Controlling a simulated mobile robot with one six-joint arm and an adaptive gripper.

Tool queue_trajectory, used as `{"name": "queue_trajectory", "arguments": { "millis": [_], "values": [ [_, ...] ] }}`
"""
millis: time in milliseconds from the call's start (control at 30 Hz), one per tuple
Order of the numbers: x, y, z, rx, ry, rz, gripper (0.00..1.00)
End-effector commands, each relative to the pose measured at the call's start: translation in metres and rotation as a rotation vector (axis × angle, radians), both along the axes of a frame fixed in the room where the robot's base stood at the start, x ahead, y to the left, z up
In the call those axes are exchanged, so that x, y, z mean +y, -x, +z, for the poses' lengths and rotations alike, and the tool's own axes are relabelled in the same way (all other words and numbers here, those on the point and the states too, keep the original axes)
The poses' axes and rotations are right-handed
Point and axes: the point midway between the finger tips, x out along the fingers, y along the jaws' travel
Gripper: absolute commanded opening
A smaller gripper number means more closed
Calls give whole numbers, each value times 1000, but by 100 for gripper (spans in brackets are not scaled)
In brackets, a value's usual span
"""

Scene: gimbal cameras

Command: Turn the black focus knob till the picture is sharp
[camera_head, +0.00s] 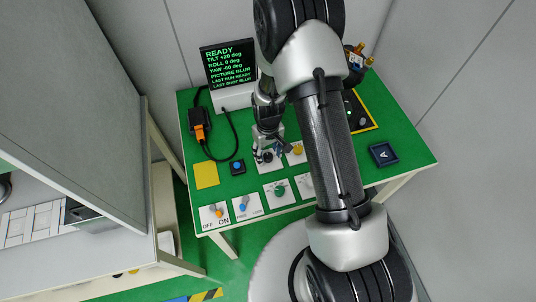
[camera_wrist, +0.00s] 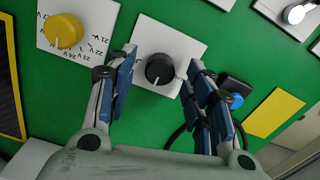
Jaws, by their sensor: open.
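The black focus knob (camera_wrist: 162,70) sits on a white plate (camera_wrist: 190,46) on the green table, with a white pointer mark toward the bottom of the wrist view. My gripper (camera_wrist: 160,60) is open, with one blue-padded finger on each side of the knob. I see gaps between the fingers and the knob; their height over it I cannot tell. In the head view my gripper (camera_head: 267,152) is over the same plate and partly hides it. The display (camera_head: 230,66) reads READY, tilt +20, roll 0, yaw -60, PICTURE BLUR, last shot BLUR.
A yellow knob (camera_wrist: 62,30) is beside the focus plate. A blue button (camera_head: 237,166) and yellow pad (camera_head: 206,175) lie left. Switch plates, including OFF/ON (camera_head: 214,215), line the front edge. A tray marked A (camera_head: 383,154) is right. My arm hides part of the table.

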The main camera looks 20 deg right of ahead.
Motion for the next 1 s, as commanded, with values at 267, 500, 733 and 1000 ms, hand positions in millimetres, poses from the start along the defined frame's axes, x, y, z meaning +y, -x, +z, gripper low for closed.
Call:
{"name": "queue_trajectory", "arguments": {
  "millis": [267, 500, 733, 1000],
  "values": [
    [0, 0, -8, -2, 0, 0, 48],
    [0, 0, -8, -1, 0, 0, 40],
    [0, 0, -8, -1, 0, 0, 25],
    [0, 0, -8, -1, 0, 0, 7]
  ]
}}
